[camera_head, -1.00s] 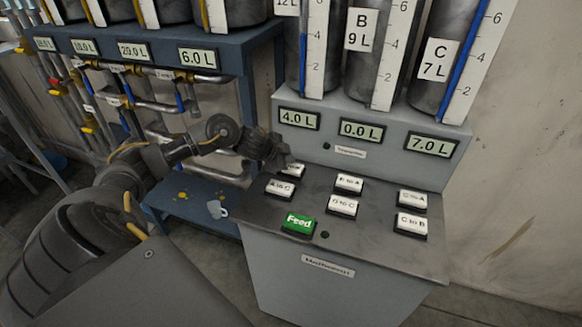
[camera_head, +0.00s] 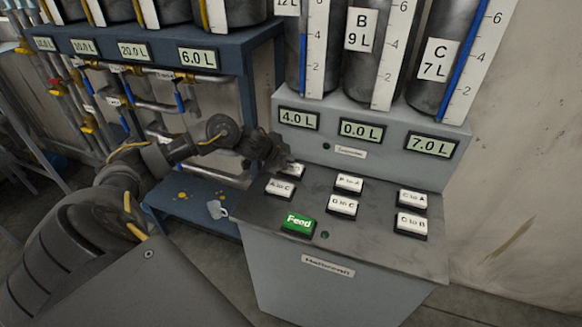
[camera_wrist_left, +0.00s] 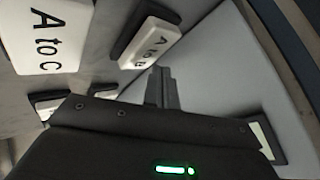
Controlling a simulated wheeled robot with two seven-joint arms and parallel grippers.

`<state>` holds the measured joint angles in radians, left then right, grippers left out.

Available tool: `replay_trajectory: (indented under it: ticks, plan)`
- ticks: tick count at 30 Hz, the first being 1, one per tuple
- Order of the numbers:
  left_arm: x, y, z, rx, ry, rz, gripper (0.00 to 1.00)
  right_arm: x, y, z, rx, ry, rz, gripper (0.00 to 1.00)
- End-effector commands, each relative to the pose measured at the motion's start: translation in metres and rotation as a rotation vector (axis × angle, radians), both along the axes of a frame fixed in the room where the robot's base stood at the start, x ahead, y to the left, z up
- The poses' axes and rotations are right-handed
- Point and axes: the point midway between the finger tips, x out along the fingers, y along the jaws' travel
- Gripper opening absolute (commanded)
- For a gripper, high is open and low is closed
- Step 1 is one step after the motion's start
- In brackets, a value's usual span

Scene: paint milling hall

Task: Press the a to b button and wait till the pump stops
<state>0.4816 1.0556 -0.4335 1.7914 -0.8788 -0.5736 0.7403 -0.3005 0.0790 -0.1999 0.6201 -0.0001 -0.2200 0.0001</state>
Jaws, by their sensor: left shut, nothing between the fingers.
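The white A to B button (camera_head: 294,170) is on the console's sloped panel, mostly hidden behind my left gripper (camera_head: 280,160) in the head view. In the left wrist view the A to B button (camera_wrist_left: 150,42) shows beside the shut, empty fingers (camera_wrist_left: 160,86). The fingertips are very close to its edge; I cannot tell whether they touch it. The pump itself cannot be made out. The displays read 4.0 L (camera_head: 298,119), 0.0 L (camera_head: 361,131) and 7.0 L (camera_head: 432,144).
Other white buttons are close by: A to C (camera_head: 280,187), B to A (camera_head: 348,183), B to C (camera_head: 342,205), C to A (camera_head: 413,198) and C to B (camera_head: 411,223). A green Feed button (camera_head: 298,223) is in front. A blue bench (camera_head: 190,205) stands to the left.

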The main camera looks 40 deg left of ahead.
Motion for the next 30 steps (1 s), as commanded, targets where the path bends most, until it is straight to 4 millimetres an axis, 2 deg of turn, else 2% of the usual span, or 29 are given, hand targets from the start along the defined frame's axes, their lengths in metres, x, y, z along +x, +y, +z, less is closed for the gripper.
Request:
replay_trajectory:
  ticks: [8,30]
  plan:
    - [0.000,0.000,-0.008,-0.001,0.001,0.000,0.00,0.000,0.000,-0.001,0.000,0.000,0.000,0.00]
    - [0.000,0.000,-0.012,0.000,0.001,-0.001,0.00,0.000,0.000,-0.003,0.000,0.000,0.000,0.00]
